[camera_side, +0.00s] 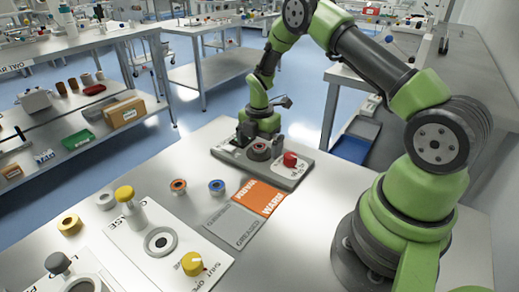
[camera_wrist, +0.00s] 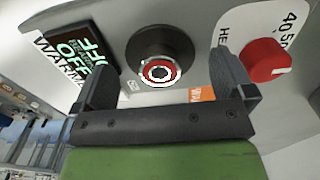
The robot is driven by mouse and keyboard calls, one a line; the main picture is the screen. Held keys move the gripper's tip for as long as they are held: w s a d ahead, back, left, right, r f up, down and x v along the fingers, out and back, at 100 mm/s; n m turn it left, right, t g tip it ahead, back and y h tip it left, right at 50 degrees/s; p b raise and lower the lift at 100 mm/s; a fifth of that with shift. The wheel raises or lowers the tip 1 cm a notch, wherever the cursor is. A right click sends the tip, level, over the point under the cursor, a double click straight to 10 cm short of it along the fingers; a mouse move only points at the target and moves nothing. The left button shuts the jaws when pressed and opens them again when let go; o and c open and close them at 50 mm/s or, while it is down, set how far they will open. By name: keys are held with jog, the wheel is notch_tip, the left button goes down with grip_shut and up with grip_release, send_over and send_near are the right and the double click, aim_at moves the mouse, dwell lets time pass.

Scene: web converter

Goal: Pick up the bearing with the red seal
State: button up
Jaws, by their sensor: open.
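The bearing with the red seal (camera_wrist: 147,76) shows in the wrist view as a small ring with a red band and a pale metal inner ring. It sits on the dark round post of the heater (camera_wrist: 180,45). My gripper (camera_wrist: 161,66) is open, with one finger to each side of the bearing in that view and clear space between them. In the side view my gripper (camera_side: 259,126) is just above and behind the heater's dark round post (camera_side: 259,151). The bearing is too small to make out surely there.
An orange-ringed bearing (camera_side: 178,185) and a blue-ringed one (camera_side: 216,186) lie on the table. An orange-and-grey mat (camera_side: 258,197) and a press plate (camera_side: 140,215) lie nearer.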

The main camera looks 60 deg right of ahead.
jog(key=c, duration=1.6)
jog(key=shift+r, duration=3)
